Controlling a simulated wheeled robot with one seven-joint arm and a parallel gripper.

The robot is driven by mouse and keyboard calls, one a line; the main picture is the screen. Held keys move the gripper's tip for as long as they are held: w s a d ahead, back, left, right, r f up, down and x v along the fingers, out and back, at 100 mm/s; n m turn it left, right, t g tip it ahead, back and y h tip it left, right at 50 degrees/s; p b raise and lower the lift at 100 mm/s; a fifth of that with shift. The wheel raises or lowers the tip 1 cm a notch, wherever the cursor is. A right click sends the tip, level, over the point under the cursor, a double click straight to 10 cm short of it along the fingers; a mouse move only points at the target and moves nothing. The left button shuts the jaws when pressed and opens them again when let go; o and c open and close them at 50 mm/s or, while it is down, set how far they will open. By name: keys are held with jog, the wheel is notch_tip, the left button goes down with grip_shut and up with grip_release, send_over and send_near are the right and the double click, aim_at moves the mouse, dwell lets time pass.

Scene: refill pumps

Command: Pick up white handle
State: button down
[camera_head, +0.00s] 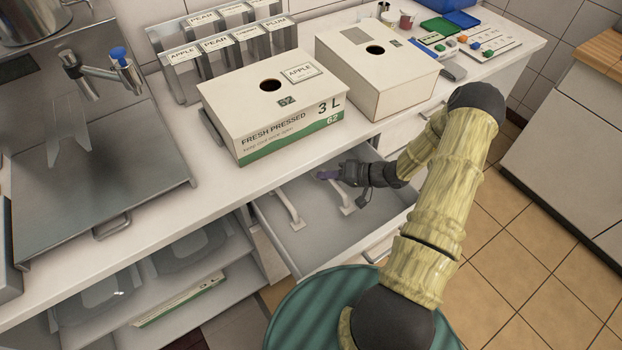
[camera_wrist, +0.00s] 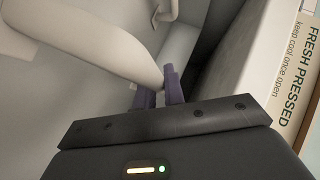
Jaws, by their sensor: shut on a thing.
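Two white handles lie in the open drawer (camera_head: 335,240) in the head view, a left one (camera_head: 288,206) and a right one (camera_head: 343,196). My gripper (camera_head: 324,175) reaches into the drawer from the right, at the upper end of the right handle. In the wrist view my gripper's purple fingers (camera_wrist: 160,92) are shut on a white handle (camera_wrist: 125,50), which runs up to the left from them. Part of the grip is hidden behind the gripper body.
A "Fresh Pressed" box (camera_head: 270,105) and a plain box (camera_head: 377,68) stand on the counter (camera_head: 130,235) above the drawer. The drawer's walls are close around my gripper. A steel sink unit (camera_head: 95,175) is at the left. Tiled floor (camera_head: 530,230) is clear at the right.

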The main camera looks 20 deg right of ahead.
jog(key=v, duration=0.7)
jog(key=shift+d+r+b, duration=0.15)
jog(key=shift+r+b, duration=0.15)
jog(key=shift+r, duration=0.15)
